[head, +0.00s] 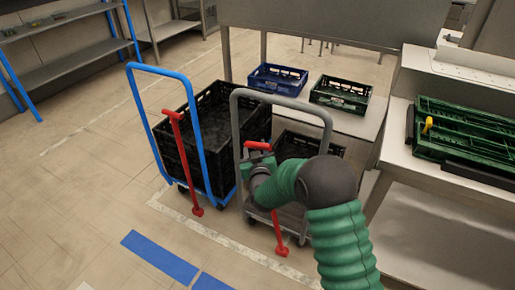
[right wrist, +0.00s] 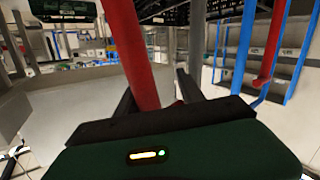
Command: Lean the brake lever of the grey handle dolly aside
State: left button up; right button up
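The grey handle dolly (head: 235,118) stands on the floor right of the blue-handled one. Its red brake lever (head: 279,232) stands at its near side; the red top shows by my gripper, and the middle is hidden behind my green right arm. My right gripper (head: 255,165) is at the lever's upper part. In the right wrist view, the red lever (right wrist: 127,50) runs up between two dark fingers (right wrist: 158,98), close to the left one, with a gap to the right one. The gripper looks open around the lever. My left gripper is not in view.
A blue-handled dolly (head: 143,110) with black crates and its own red lever (head: 180,160) stands close on the left. A table with a blue crate (head: 277,79) and a green crate (head: 340,94) is behind. A bench (head: 440,185) is right. Floor at left is clear.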

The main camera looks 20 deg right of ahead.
jog(key=shift+s+d, duration=0.1)
jog(key=shift+s, duration=0.1)
jog(key=p+v, duration=0.4)
jog(key=v, duration=1.2)
jog(key=shift+s+a, duration=0.2)
jog(key=shift+s, duration=0.1)
